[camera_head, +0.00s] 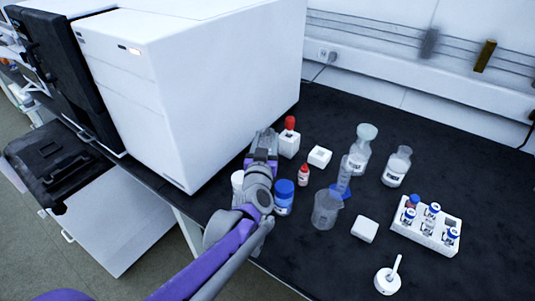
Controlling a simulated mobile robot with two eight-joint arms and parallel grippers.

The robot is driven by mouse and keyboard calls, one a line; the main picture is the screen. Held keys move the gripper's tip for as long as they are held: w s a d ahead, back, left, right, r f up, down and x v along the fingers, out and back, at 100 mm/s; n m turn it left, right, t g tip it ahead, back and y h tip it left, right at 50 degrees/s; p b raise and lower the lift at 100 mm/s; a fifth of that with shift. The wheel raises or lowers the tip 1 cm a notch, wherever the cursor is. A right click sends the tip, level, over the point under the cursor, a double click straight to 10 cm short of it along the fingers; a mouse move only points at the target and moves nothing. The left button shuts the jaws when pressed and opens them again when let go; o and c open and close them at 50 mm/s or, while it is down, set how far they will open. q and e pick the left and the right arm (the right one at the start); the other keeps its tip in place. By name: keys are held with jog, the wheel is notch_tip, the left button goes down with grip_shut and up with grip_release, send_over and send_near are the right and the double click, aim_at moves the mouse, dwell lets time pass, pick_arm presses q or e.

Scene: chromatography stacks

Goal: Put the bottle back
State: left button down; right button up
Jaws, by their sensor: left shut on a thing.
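My left gripper (263,148) is over the black bench beside the large white instrument. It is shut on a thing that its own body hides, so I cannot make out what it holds. A small white bottle with a red cap (303,175) stands just right of the gripper. A blue-capped jar (284,196) stands nearer, partly covered by my wrist. Two clear labelled bottles, one left (360,150) and one right (397,167), stand further right. My right gripper is not in view.
A beaker (326,210), a blue-based cylinder (343,178) and a white vial rack (427,227) stand to the right. The white instrument (190,75) walls off the left. The right back bench is clear.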

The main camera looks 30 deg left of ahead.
pick_arm(q)
jog(key=shift+f+b, duration=0.8)
jog(key=shift+f, duration=0.95)
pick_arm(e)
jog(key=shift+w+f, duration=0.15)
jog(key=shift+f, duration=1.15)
pick_arm(q)
jog(key=shift+f, duration=0.15)
jog(key=shift+c, duration=1.5)
grip_release()
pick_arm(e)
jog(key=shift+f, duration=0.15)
pick_arm(q)
jog(key=shift+r, duration=0.25)
jog(key=p+v, duration=0.1)
jog(key=v, duration=1.1)
jog(key=shift+p, duration=0.3)
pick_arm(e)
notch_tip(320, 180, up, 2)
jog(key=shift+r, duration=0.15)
pick_arm(q)
jog(key=shift+f, duration=0.15)
